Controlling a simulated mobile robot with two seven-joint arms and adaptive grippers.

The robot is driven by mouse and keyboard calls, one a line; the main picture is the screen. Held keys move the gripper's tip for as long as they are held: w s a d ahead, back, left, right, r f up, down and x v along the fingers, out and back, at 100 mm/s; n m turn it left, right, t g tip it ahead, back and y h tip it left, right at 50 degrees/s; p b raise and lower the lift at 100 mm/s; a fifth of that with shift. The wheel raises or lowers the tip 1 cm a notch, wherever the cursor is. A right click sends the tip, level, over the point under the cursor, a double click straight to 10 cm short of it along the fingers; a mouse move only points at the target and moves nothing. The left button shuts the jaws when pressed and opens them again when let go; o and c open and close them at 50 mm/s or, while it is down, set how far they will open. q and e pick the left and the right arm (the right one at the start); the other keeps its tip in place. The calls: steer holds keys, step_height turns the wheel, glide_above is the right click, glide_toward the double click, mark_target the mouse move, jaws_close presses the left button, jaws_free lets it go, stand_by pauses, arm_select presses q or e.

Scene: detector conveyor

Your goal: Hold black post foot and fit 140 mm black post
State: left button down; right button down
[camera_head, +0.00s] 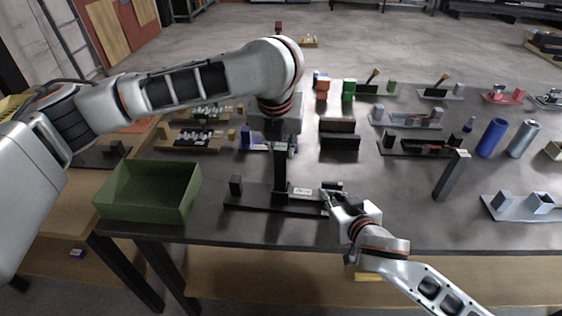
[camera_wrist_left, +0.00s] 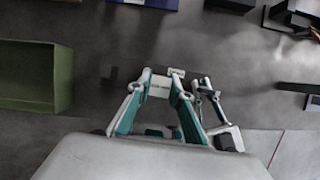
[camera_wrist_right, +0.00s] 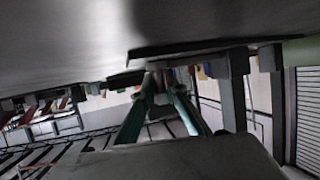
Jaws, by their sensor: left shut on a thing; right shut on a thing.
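The black post (camera_head: 281,172) stands upright in my left gripper (camera_head: 284,146), which is shut on its upper part. The post's lower end meets the black post foot (camera_head: 250,203), a long flat bar near the table's front edge with a small block at its left end. I cannot tell whether the post is fully seated. My right gripper (camera_head: 332,197) is shut on the right end of the foot. In the left wrist view, the left fingers (camera_wrist_left: 160,82) point down over the work, with my right gripper (camera_wrist_left: 207,95) beside them. The right fingers also show in the right wrist view (camera_wrist_right: 160,84).
A green bin (camera_head: 148,214) stands left on the table edge. Another dark post (camera_head: 448,178) stands to the right. Behind are dark blocks (camera_head: 340,142), blue (camera_head: 491,138) and silver (camera_head: 522,139) cylinders, and several small fixtures.

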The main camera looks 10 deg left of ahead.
mark_target(281, 158)
arm_select(q)
steer(key=shift+f, duration=1.95)
steer(key=c, duration=1.8)
jaws_free()
steer(key=shift+s+r, duration=0.1)
steer(key=shift+r, duration=0.3)
steer(key=v, duration=1.1)
steer(key=shift+s+r, duration=0.1)
steer(key=shift+r, duration=0.05)
